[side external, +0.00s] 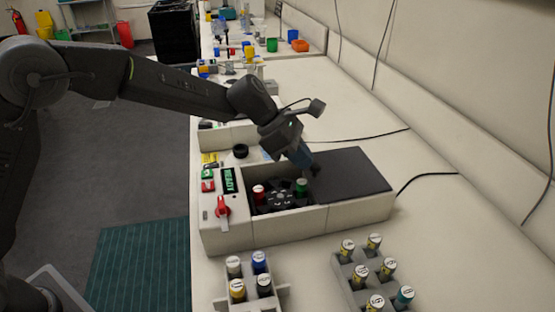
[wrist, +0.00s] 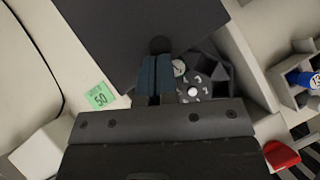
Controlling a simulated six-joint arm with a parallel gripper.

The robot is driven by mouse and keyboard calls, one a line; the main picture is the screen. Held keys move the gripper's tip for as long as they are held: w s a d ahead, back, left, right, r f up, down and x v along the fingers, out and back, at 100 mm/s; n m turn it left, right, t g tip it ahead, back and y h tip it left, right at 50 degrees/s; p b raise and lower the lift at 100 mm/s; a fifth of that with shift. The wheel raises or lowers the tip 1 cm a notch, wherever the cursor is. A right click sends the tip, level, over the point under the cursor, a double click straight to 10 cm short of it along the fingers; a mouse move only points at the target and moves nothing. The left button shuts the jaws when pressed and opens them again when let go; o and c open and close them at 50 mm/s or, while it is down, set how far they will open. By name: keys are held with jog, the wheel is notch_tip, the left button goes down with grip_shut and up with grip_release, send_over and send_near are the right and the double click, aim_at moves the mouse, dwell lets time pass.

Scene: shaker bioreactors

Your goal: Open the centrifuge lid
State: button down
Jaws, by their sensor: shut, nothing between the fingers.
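The centrifuge (side external: 260,232) is a pale box on the bench with a green READY display and a red knob (side external: 222,207) on its left part. Its dark flat lid (side external: 350,173) lies over the right part. The left part is uncovered, showing the black rotor (side external: 281,199) with a red-capped and a green-capped tube. My gripper (side external: 312,168) is shut and empty, its tips at the lid's left edge by a small black knob. In the wrist view the blue fingers (wrist: 157,58) are together beside the round black knob (wrist: 160,45) on the lid (wrist: 130,25); contact is unclear.
Two tube racks stand in front of the centrifuge, one at left (side external: 272,299) and one at right (side external: 345,267). A green note (wrist: 100,96) marked 50 lies beside the box in the wrist view. A cable runs behind the centrifuge.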

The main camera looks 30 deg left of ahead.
jog(key=shift+w+d, duration=0.6)
jog(key=shift+d, duration=0.05)
jog(key=shift+a, duration=0.1)
jog(key=s+a+f+v, duration=0.1)
jog(key=a+f+v, duration=0.1)
jog(key=v, duration=1.1)
jog(key=s+a+r+m+y, duration=0.2)
jog(key=s+a+r+m, duration=0.15)
jog(key=s+m, duration=0.35)
jog(key=s+a+f+m+t+y, duration=0.1)
jog(key=s+a+m+y, duration=0.1)
jog(key=s+a+m, duration=0.2)
jog(key=s+a+f+m+t+y, duration=0.2)
jog(key=s+m, duration=0.8)
jog(key=s, duration=0.8)
jog(key=shift+a+f+m+y, duration=0.3)
jog(key=shift+a+y, duration=0.5)
jog(key=shift+a, duration=0.45)
